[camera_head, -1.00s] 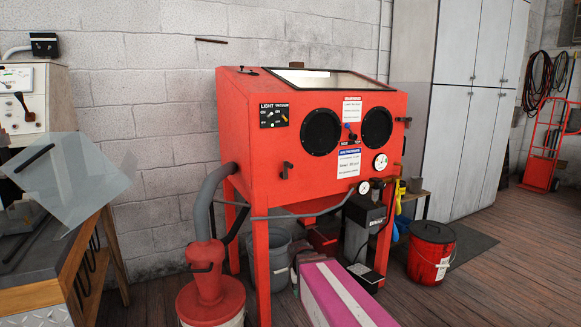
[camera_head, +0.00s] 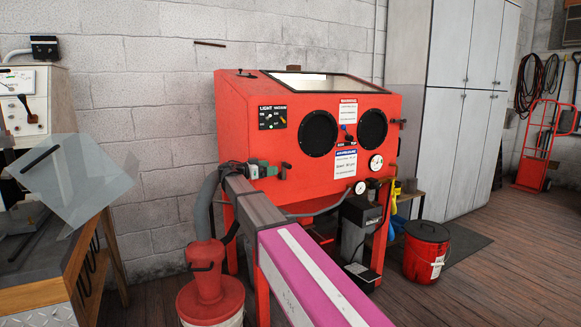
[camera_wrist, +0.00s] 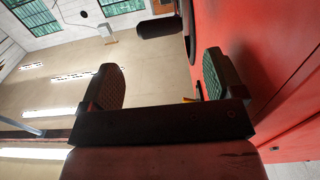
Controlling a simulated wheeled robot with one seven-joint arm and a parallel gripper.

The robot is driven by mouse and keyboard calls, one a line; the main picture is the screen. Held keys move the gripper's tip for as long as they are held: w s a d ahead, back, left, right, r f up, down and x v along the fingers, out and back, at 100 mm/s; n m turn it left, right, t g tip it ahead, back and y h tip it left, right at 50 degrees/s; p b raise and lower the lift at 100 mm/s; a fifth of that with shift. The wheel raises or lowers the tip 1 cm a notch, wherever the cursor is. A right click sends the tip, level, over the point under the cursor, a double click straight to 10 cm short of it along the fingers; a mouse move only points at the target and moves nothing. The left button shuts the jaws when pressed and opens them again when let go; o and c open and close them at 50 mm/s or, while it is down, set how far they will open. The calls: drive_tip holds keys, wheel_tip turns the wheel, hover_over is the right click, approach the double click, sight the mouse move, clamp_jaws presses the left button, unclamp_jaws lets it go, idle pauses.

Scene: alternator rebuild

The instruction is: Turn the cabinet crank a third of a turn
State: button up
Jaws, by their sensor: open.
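The red cabinet (camera_head: 235,120) stands against the block wall. The right finger is close to the cabinet face; contact cannot be told.
A grey hose (camera_head: 203,200) and red vacuum drum (camera_head: 210,295) stand left of my arm. A workbench (camera_head: 75,265) is at far left. A red bucket (camera_head: 427,250) stands right on the floor.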

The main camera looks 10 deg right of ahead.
sight(285, 166)
drive_tip(key=x, duration=1)
drive_tip(key=shift+d+f, duration=0.1)
drive_tip(key=shift+d, duration=0.25)
drive_tip(key=c, duration=1.1)
